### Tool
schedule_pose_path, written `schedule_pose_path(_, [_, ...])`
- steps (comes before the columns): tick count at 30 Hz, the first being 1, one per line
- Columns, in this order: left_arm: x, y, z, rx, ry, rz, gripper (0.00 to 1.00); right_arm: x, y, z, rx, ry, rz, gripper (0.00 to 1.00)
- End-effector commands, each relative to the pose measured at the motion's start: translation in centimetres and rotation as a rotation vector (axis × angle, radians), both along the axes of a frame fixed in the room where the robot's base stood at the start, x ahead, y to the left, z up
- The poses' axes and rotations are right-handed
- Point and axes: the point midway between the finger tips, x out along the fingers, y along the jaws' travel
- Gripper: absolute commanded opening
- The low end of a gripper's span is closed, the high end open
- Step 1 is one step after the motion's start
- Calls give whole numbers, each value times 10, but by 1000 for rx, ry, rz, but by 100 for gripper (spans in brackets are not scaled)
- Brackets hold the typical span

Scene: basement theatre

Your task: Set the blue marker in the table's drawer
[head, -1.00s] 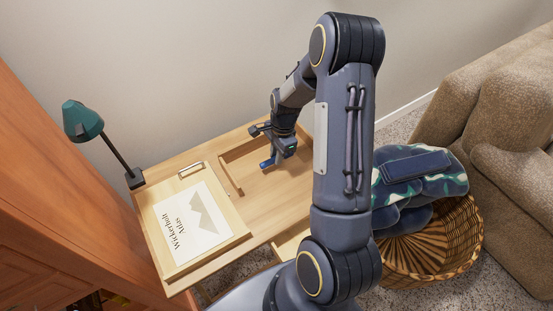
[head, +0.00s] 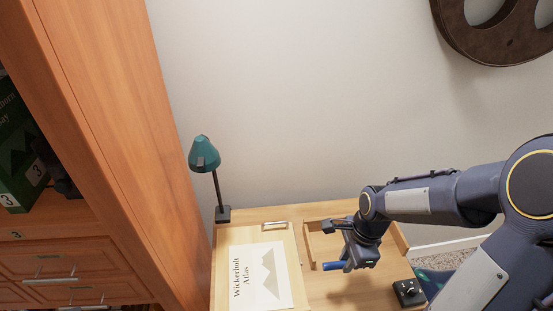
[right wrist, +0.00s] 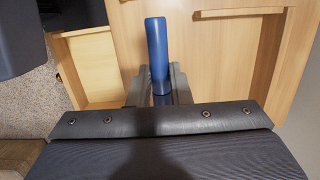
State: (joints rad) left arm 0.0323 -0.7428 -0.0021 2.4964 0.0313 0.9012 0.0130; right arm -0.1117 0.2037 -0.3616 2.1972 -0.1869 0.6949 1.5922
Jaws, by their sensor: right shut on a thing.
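The blue marker (head: 334,266) is held in my right gripper (head: 347,262), over the wooden table (head: 322,291). In the right wrist view the marker (right wrist: 156,45) sticks out between the two fingers (right wrist: 155,88), which are shut on it. An open, pale wooden drawer (right wrist: 96,68) shows to the left of the marker in that view, and the part of it in sight looks empty. The drawer does not show in the head view now. My left gripper is not in view.
A flat "Wickerholt Atlas" (head: 240,290) lies on the table's left part. A teal lamp (head: 205,153) stands at its back left corner. A raised wooden ledge (head: 309,247) is near the gripper. A small black box (head: 409,290) sits at the right. A tall wooden cabinet (head: 110,100) is at left.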

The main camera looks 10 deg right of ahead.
Motion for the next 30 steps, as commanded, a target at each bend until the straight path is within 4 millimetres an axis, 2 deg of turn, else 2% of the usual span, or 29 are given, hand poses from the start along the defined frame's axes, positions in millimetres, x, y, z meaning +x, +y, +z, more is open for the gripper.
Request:
schedule_pose_path(4, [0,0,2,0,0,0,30,5,1,0,-1,2,66,0])
schedule_pose_path(7, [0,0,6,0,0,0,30,16,4,1,-1,2,203,0])
schedule_pose_path(11, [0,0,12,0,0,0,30,37,11,1,-1,5,492,0])
schedule_pose_path(21, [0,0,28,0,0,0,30,93,45,-8,0,4,1356,0])
schedule_pose_path(25, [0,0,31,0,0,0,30,104,55,-12,0,4,1564,0])
schedule_pose_path(30, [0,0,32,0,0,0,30,110,61,-15,1,3,1686,0])
